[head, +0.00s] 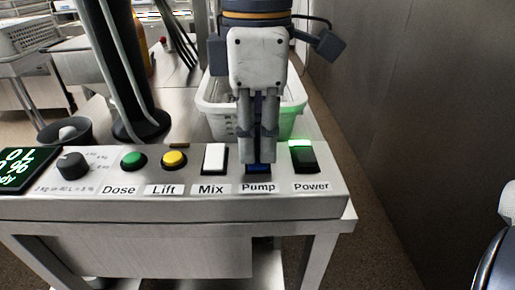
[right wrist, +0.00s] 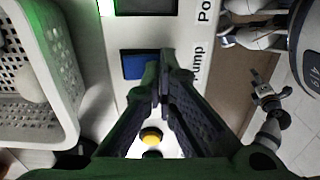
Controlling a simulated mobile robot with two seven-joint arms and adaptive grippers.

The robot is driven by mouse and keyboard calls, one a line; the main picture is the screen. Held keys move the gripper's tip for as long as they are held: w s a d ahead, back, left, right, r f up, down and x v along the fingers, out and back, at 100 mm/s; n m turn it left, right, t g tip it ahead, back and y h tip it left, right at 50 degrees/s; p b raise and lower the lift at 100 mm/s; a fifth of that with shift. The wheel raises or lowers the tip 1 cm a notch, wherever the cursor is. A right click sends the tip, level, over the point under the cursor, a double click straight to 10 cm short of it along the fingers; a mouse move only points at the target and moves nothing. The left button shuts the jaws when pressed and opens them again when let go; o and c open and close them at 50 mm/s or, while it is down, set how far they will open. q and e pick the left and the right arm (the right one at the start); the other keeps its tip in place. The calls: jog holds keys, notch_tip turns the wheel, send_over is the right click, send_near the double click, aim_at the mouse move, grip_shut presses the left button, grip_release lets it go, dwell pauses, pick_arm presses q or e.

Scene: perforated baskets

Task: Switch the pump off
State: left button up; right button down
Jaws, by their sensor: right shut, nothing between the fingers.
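The pump switch (head: 258,169) is a blue rocker above the "Pump" label on the sloped control panel (head: 200,208). My right gripper (head: 258,160) comes down from above with its fingers shut and empty, and its tips cover most of the switch in the head view. In the right wrist view the blue pump switch (right wrist: 134,65) shows beside the closed fingertips (right wrist: 162,95). I cannot tell whether the tips touch it.
A white perforated basket (head: 215,121) stands behind. A wall (head: 420,100) is at right.

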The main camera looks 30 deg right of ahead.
aim_at(258, 162)
jog(key=r, duration=0.1)
jog(key=r+p, duration=0.1)
jog(key=shift+s+r, duration=0.2)
jog(key=shift+r, duration=0.15)
notch_tip(258, 162, up, 2)
jog(key=shift+w+r, duration=0.1)
pick_arm(q)
jog(key=shift+w+r+t, duration=0.5)
jog(key=shift+w+r, duration=0.5)
jog(key=shift+w, duration=0.1)
pick_arm(e)
jog(key=shift+r, duration=0.95)
